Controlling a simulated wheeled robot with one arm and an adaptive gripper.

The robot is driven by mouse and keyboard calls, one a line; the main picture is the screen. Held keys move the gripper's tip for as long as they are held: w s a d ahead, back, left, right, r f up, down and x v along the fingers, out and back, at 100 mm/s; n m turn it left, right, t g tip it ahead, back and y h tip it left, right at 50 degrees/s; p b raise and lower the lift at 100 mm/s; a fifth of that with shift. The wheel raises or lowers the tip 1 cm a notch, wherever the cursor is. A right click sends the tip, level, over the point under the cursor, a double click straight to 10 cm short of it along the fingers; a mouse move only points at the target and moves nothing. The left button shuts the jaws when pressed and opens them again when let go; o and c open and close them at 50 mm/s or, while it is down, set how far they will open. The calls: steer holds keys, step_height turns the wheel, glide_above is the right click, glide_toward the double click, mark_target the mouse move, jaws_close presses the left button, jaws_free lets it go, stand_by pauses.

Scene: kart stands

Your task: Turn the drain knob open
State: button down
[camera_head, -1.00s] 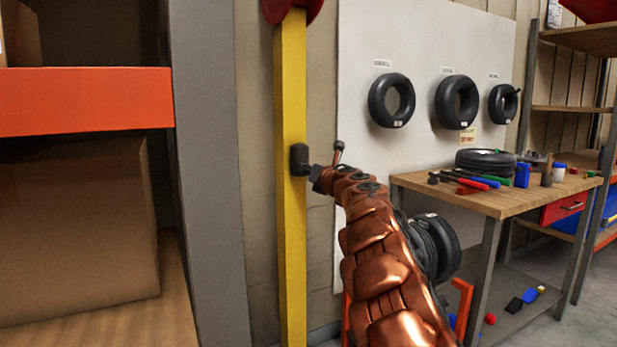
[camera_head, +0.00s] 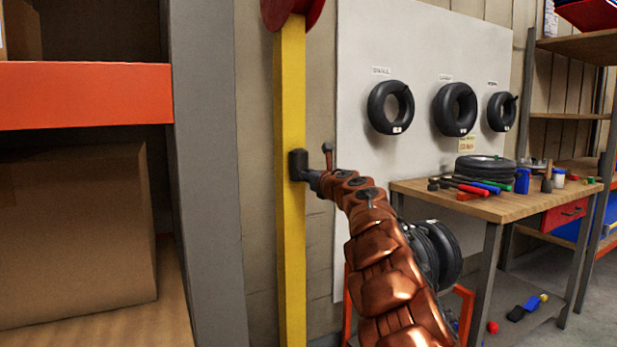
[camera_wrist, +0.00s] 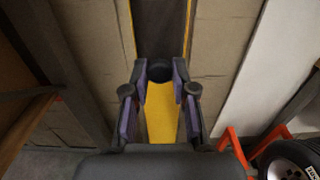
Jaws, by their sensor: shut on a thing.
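The drain knob is a small dark round piece (camera_wrist: 160,71) on the front of the yellow post (camera_head: 291,240). In the wrist view it sits between the tips of my gripper (camera_wrist: 160,78), which is shut on it. The purple-padded fingers stand on either side, with the yellow post showing between them. A dark upright block (camera_wrist: 160,28) lies just beyond the knob; in the head view a black block (camera_head: 298,163) shows on the post, touching the end of my arm. My fingers and the knob are too small there to tell apart.
A grey rack upright (camera_head: 210,200) and an orange shelf beam (camera_head: 85,95) stand left of the post. A white board (camera_head: 425,60) with black tyres is behind. A wooden workbench (camera_head: 520,205) with tools stands at the right, and tyres on an orange stand (camera_head: 463,300) are low beside my arm.

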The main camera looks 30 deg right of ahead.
steer(key=c, duration=0.9)
jaws_free()
steer(key=shift+c, duration=0.2)
steer(key=shift+s, duration=0.1)
steer(key=s+a, duration=0.1)
steer(key=s, duration=1)
steer(key=shift+s, duration=0.4)
